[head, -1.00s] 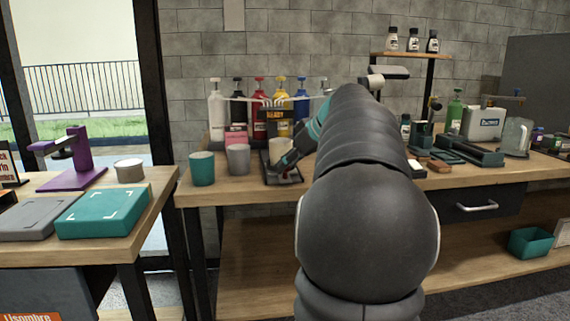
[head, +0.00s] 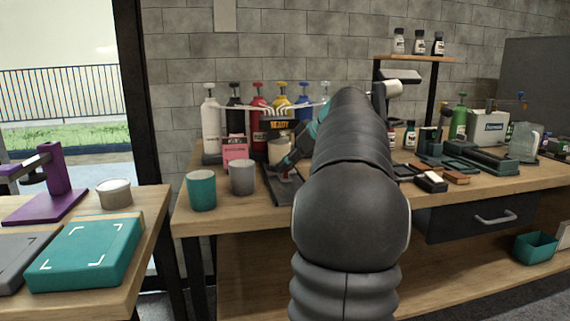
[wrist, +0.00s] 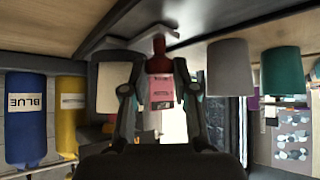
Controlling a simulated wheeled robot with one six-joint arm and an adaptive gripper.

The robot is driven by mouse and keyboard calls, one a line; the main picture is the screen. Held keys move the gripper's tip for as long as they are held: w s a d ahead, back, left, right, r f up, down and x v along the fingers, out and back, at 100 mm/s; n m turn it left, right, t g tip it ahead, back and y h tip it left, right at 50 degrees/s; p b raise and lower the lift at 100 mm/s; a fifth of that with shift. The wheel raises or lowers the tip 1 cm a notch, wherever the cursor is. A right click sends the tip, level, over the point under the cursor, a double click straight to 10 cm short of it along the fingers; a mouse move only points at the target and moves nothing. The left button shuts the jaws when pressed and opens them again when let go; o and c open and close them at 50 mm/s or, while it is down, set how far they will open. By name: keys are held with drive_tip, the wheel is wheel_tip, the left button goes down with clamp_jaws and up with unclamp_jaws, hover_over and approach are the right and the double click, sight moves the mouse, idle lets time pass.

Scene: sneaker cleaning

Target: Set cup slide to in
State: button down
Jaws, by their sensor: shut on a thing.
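The cup slide (head: 276,190) is a dark flat track on the bench, in front of a dispenser with a "READY" display (head: 281,124). A cream cup (head: 280,150) stands at its back, just under the display; it also shows in the wrist view (wrist: 113,88), left of the fingers. My gripper (head: 288,168) is low over the track. In the wrist view, which looks upside down, its fingers (wrist: 157,90) are around a red handle (wrist: 159,57), shut on it. The handle is mostly hidden by my arm in the head view.
A teal cup (head: 201,190) and a grey cup (head: 242,177) stand close left of the slide. Coloured pump bottles (head: 211,125) line the back. A pink card (head: 235,149) stands before them. Brushes (head: 432,182) and trays lie to the right.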

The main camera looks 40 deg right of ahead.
drive_tip(key=shift+a, duration=0.15)
drive_tip(key=c, duration=0.9)
unclamp_jaws()
drive_tip(key=shift+c, duration=0.2)
drive_tip(key=shift+s+r, duration=0.15)
drive_tip(key=shift+s, duration=0.05)
drive_tip(key=v, duration=1.1)
drive_tip(key=shift+s+d+r, duration=0.15)
drive_tip(key=shift+d+r, duration=0.05)
